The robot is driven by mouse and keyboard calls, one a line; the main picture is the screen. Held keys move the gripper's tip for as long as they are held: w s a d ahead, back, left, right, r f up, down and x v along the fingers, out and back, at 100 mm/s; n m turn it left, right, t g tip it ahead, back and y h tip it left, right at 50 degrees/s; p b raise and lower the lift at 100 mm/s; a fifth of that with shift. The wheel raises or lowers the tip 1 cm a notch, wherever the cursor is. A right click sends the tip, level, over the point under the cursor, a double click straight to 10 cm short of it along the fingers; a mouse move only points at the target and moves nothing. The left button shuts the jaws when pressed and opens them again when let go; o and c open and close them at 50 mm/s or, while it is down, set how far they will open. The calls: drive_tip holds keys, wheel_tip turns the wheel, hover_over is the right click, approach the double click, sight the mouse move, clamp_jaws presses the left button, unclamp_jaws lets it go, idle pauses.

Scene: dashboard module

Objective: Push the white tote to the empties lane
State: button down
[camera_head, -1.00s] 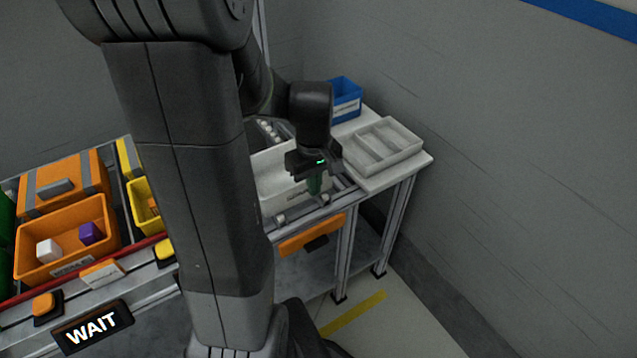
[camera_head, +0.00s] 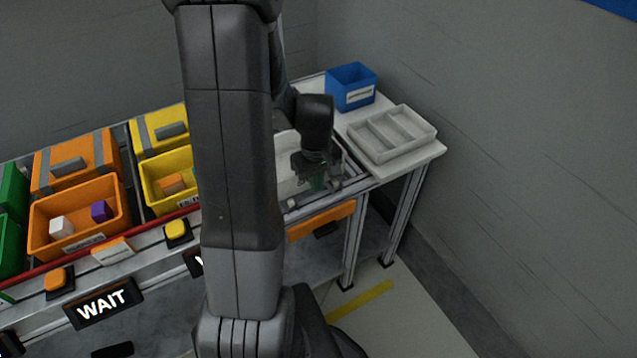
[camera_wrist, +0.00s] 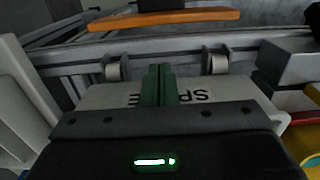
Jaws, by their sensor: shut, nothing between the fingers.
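The white tote (camera_head: 286,155) sits on the roller section of the bench in the head view, its left part hidden behind my arm. My gripper (camera_head: 318,182) is at the tote's front right end, pointing down. In the wrist view my gripper's green fingers (camera_wrist: 160,85) are closed together, with nothing between them. They are in front of a pale panel (camera_wrist: 205,97) with partly hidden lettering, which looks like the tote's wall. I cannot tell if the fingers touch it. No sign for the empties lane is readable.
A grey divided tray (camera_head: 385,153) and a blue bin (camera_head: 350,86) stand on the bench to the right. Orange (camera_head: 78,216) and yellow (camera_head: 165,182) bins line the left side. An orange bar (camera_head: 320,220) hangs below the front edge. Floor at right is open.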

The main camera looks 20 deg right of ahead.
drive_tip(key=w+a+p, duration=0.2)
drive_tip(key=w+p, duration=0.1)
drive_tip(key=w, duration=3.1)
drive_tip(key=shift+w+a, duration=0.15)
drive_tip(key=shift+a, duration=0.2)
drive_tip(key=s+r, duration=0.4)
drive_tip(key=r, duration=0.6)
drive_tip(key=shift+d, duration=0.15)
